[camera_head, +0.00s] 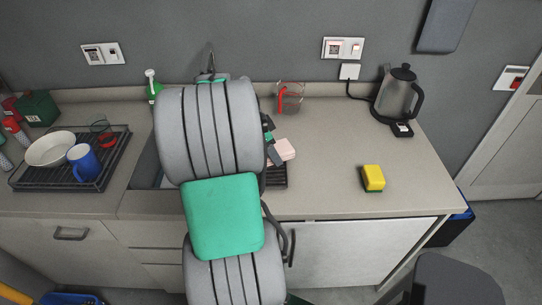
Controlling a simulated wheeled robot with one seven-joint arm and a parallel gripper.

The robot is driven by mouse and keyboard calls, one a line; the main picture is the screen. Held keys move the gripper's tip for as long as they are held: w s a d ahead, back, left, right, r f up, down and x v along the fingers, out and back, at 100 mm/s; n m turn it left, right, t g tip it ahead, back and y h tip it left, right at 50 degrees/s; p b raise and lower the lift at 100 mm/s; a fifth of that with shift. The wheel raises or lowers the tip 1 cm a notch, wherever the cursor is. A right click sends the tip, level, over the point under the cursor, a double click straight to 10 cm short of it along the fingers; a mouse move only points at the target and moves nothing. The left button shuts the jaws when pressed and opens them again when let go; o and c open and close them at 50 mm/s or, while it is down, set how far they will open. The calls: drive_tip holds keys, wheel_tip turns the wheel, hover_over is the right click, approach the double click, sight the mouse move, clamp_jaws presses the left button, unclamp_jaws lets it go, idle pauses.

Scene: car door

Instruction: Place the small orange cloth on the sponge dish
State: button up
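My arm fills the middle of the view and hides much of the sink area. Dark parts that look like my gripper (273,153) show just right of the arm, above the counter by the sink; whether the fingers are open or shut is not clear. A small pale pinkish-orange piece (285,149) shows right beside these dark parts; it may be the cloth, and I cannot tell whether it is held. A yellow sponge (374,177) with a dark underside sits on the right counter. I cannot make out a separate sponge dish.
A black rack (72,180) with a white bowl (50,149) and blue mug (83,162) stands left. A glass measuring jug (290,97) and kettle (397,95) stand at the back. The right counter (335,160) is mostly clear.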

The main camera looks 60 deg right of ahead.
drive_tip(key=shift+d+f, duration=0.15)
drive_tip(key=shift+f, duration=1.75)
drive_tip(key=o, duration=1.2)
drive_tip(key=shift+r+p, duration=0.1)
drive_tip(key=shift+p, duration=0.25)
drive_tip(key=shift+w+r, duration=0.1)
drive_tip(key=shift+r, duration=0.15)
drive_tip(key=b+v, duration=0.1)
drive_tip(key=v, duration=1)
drive_tip(key=shift+w+r, duration=0.1)
drive_tip(key=shift+r, duration=0.25)
drive_tip(key=w+a+n+t, duration=0.2)
drive_tip(key=w+a+n, duration=0.3)
drive_tip(key=a, duration=0.4)
drive_tip(key=w+a+n+t+y, duration=0.1)
drive_tip(key=w+a+n+t, duration=0.15)
drive_tip(key=a+n, duration=0.5)
drive_tip(key=w+a+n+t, duration=0.1)
drive_tip(key=w+a+n, duration=0.35)
drive_tip(key=a, duration=0.45)
drive_tip(key=s+a+f+n+y, duration=0.1)
drive_tip(key=a+n, duration=0.2)
drive_tip(key=a, duration=0.2)
drive_tip(key=s+a+f+n+t, duration=0.1)
drive_tip(key=a+n, duration=0.2)
drive_tip(key=a, duration=0.1)
drive_tip(key=s+a+f+n+y, duration=0.1)
drive_tip(key=a+n, duration=0.2)
drive_tip(key=a, duration=0.2)
drive_tip(key=shift+a+n+y, duration=0.3)
